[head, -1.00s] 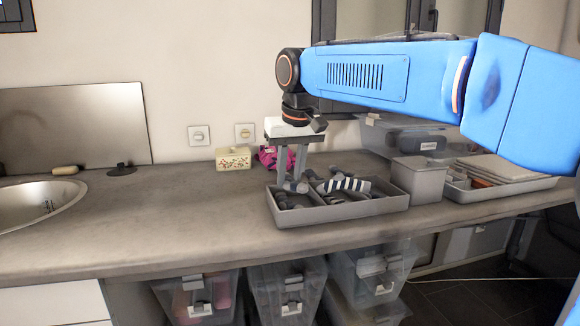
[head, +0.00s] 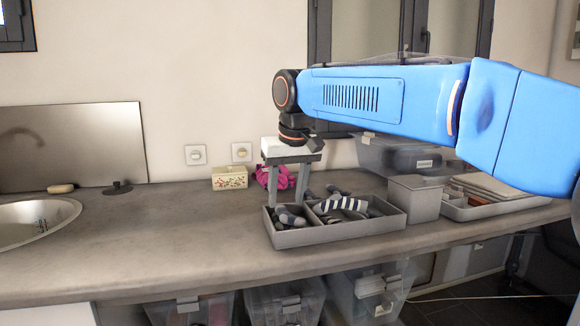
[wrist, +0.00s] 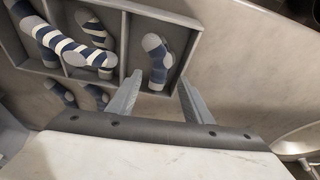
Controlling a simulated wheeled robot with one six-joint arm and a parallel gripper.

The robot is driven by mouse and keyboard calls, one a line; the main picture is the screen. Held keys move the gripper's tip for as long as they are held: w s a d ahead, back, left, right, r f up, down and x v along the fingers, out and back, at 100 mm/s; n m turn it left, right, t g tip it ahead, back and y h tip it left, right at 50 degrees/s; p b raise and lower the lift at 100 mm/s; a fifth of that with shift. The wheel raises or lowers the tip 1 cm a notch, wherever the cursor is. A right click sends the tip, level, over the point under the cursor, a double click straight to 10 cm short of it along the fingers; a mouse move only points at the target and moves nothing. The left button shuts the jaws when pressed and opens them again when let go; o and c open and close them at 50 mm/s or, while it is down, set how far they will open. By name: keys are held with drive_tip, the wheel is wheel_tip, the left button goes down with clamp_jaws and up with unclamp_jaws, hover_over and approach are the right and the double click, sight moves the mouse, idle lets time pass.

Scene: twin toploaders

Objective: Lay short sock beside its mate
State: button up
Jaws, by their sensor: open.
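My gripper (head: 284,204) is open, its two fingers spread over the left end of the grey divided tray (head: 330,235). A short blue sock with pale grey ends (wrist: 158,65) lies in the tray's narrow end compartment, just beyond the fingertips in the wrist view. It also shows in the head view (head: 290,219), partly behind a finger. Nothing is visibly held between the fingers (wrist: 155,95).
A lidded grey box (head: 414,198) stands right of the tray, with a low tray of flat items (head: 495,208) beyond. A floral box (head: 229,178) and pink cloth (head: 272,177) sit behind. The worktop left of the tray is clear up to the sink (head: 35,218).

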drive_tip(key=v, duration=1.6)
drive_tip(key=shift+r, duration=0.3)
drive_tip(key=shift+d, duration=0.1)
drive_tip(key=s+d+f+m, duration=0.1)
drive_tip(key=s+d+f, duration=0.3)
drive_tip(key=d+f, duration=0.45)
drive_tip(key=s+d+f+m, duration=0.1)
drive_tip(key=s+d+f, duration=0.5)
drive_tip(key=d, duration=0.4)
drive_tip(key=s+d+f, duration=0.3)
drive_tip(key=s+f, duration=0.2)
drive_tip(key=f, duration=0.3)
drive_tip(key=s+d+f+m+t, duration=0.1)
drive_tip(key=s+d+f, duration=0.3)
drive_tip(key=f, duration=0.5)
drive_tip(key=s+d+f+m+h, duration=0.1)
drive_tip(key=s+d+f, duration=0.2)
drive_tip(key=s+f, duration=0.3)
wheel_tip(320, 180, down, 3)
drive_tip(key=shift+d+r+t, duration=0.1)
drive_tip(key=shift+d+t, duration=0.15)
drive_tip(key=shift+t, duration=0.05)
drive_tip(key=shift+w, duration=0.15)
